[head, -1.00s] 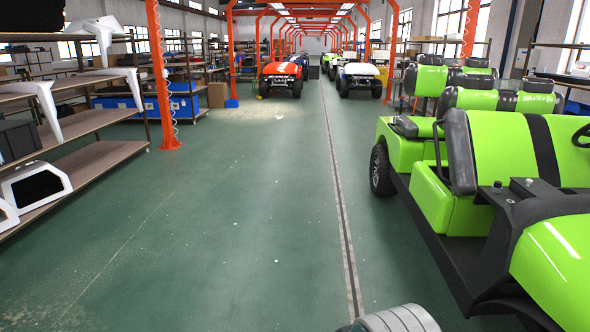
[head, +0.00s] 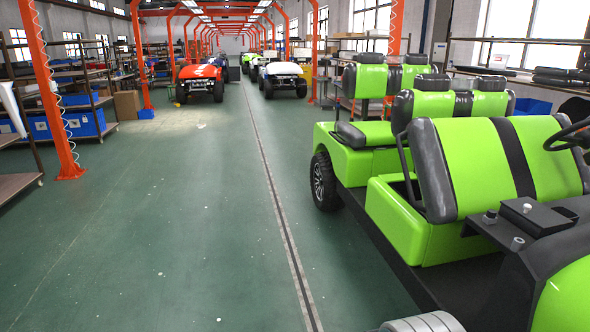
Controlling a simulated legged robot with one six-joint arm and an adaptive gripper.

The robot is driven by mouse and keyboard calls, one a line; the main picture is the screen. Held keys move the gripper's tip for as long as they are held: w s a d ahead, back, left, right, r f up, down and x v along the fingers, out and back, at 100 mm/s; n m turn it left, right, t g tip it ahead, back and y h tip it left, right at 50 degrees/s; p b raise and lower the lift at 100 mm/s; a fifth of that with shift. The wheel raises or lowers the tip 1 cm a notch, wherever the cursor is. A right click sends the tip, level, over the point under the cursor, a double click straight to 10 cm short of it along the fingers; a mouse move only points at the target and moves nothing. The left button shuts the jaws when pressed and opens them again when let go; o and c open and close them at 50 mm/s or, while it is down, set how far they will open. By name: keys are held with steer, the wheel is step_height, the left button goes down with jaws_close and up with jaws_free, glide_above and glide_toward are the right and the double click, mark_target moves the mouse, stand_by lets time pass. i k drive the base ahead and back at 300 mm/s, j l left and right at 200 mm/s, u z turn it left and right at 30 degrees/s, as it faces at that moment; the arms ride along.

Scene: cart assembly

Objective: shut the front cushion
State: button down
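The front cushion (head: 460,165) is a lime green pad with a black stripe on the cart at the right. It stands tilted up at a steep angle over the green front seat base (head: 410,228). A thin dark rod (head: 405,172) runs beside its left edge down to the base. The seat opening behind the cushion is mostly hidden. A rounded grey part of my arm shows at the bottom edge, apart from the cushion. My gripper is not in view.
The cart's dark side step (head: 385,245) and rear wheel (head: 325,182) border the floor. A steering wheel (head: 570,134) is right of the cushion. The green floor (head: 160,240) left of the cart is clear. An orange post (head: 50,90) and shelves stand at the left.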

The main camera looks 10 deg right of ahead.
mark_target(463, 167)
steer(key=i+j+z, duration=0.2)
steer(key=i, duration=1.25)
steer(key=i+z, duration=0.7)
steer(key=i+j+z, duration=0.15)
steer(key=i+z, duration=0.25)
